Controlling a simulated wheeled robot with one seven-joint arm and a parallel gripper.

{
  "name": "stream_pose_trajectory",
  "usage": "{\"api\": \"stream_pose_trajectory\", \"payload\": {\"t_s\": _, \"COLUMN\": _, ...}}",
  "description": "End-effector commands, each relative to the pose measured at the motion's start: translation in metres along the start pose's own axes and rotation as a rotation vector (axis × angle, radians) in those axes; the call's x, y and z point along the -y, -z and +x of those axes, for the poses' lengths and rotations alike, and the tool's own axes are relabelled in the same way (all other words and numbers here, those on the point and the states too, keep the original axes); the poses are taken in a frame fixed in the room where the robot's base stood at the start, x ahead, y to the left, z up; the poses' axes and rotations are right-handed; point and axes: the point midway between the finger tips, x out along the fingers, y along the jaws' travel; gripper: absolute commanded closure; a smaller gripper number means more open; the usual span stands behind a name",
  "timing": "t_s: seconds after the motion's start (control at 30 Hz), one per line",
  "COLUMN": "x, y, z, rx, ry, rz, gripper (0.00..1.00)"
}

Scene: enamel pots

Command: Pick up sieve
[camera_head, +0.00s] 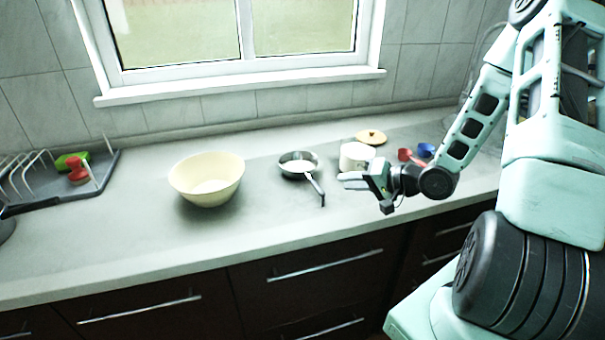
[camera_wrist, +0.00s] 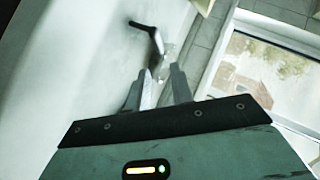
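The sieve appears to be the round metal pan-shaped thing (camera_head: 299,163) with a long dark-tipped handle, on the counter right of the cream bowl. My gripper (camera_head: 341,181) is to the right of its handle, apart from it and above the counter. In the wrist view, the dark handle (camera_wrist: 150,30) shows beyond the fingertips, and the bright metal part is partly hidden by the fingers. My gripper (camera_wrist: 160,78) is open, with nothing seen between its fingers.
A cream bowl (camera_head: 207,180) stands to the left. A white pot (camera_head: 355,157), a yellow lid (camera_head: 371,137), and red (camera_head: 405,154) and blue (camera_head: 426,150) items are near my arm. A dish rack (camera_head: 60,180) is far left. The counter's front strip is clear.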

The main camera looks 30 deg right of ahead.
Motion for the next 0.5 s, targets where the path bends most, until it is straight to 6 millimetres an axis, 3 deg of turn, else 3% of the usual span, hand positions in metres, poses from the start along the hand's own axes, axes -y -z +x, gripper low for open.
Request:
{"api": "stream_pose_trajectory", "payload": {"t_s": 0.2, "x": 0.001, "y": -0.001, "z": 0.042, "rx": 0.004, "ry": 0.000, "rz": -0.001, "gripper": 0.77}}
{"api": "stream_pose_trajectory", "payload": {"t_s": 0.5, "x": 0.001, "y": -0.001, "z": 0.066, "rx": 0.002, "ry": -0.001, "rz": -0.001, "gripper": 0.77}}
